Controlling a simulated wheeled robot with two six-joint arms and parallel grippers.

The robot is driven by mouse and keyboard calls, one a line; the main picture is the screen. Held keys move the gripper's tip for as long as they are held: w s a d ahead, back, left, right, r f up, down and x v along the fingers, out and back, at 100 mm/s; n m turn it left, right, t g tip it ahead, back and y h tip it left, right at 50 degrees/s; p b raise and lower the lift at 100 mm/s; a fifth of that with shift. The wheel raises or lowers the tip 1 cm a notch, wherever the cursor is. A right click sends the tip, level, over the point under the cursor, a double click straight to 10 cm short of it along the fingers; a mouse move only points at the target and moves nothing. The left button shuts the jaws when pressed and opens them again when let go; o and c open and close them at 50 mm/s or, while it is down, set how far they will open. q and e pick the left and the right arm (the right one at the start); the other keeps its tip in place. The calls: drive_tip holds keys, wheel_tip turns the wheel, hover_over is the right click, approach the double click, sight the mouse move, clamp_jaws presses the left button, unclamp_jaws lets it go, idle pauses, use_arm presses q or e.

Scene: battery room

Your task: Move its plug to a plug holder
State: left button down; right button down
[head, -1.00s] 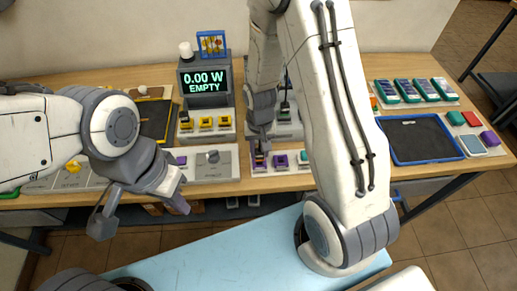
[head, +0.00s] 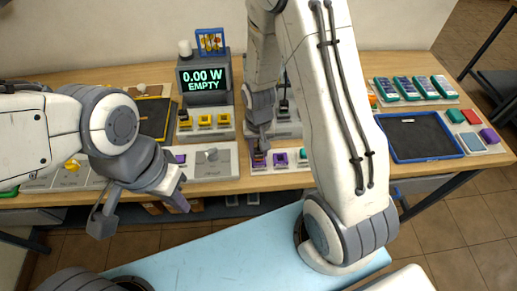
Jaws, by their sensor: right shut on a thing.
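My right gripper (head: 260,147) reaches down over the left end of a low white strip (head: 292,168) at the table's front edge. It is shut on a small dark plug (head: 259,160), which is partly hidden by the fingers. The strip carries purple blocks (head: 280,159) just to the right of the fingers. I cannot tell whether the plug touches the strip. My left gripper (head: 140,213) is open and empty in front of the table, its two fingers wide apart. My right arm covers part of the area behind and right of the strip.
A meter (head: 205,82) reads "0.00 W EMPTY", with yellow blocks (head: 205,121) below it. A blue-rimmed dark tray (head: 389,136) and several teal-and-white devices (head: 405,89) are at right.

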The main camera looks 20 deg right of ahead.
sight(258, 150)
drive_tip(key=shift+f+b, duration=0.4)
drive_tip(key=shift+f, duration=0.2)
idle(0.6)
drive_tip(key=c, duration=0.8)
unclamp_jaws()
wheel_tip(258, 150, up, 11)
drive_tip(key=p, duration=0.9)
drive_tip(key=shift+r+p, duration=0.1)
drive_tip(key=shift+p, duration=0.3)
drive_tip(key=shift+a, duration=0.1)
drive_tip(key=s+a+r+n+b, duration=0.4)
drive_tip(key=s+a+r+b, duration=0.15)
drive_tip(key=a, duration=0.25)
drive_tip(key=s+a+r+n+b, duration=0.1)
drive_tip(key=s+n, duration=0.1)
drive_tip(key=s, duration=0.2)
drive_tip(key=s+a+r+n+b, duration=0.1)
drive_tip(key=s+a+r+n, duration=0.1)
drive_tip(key=s, duration=0.2)
drive_tip(key=s+a+r+n+y+b, duration=0.1)
drive_tip(key=s+r+n, duration=0.1)
drive_tip(key=s, duration=0.2)
drive_tip(key=shift+s+a+n, duration=0.15)
drive_tip(key=shift+s+n, duration=0.15)
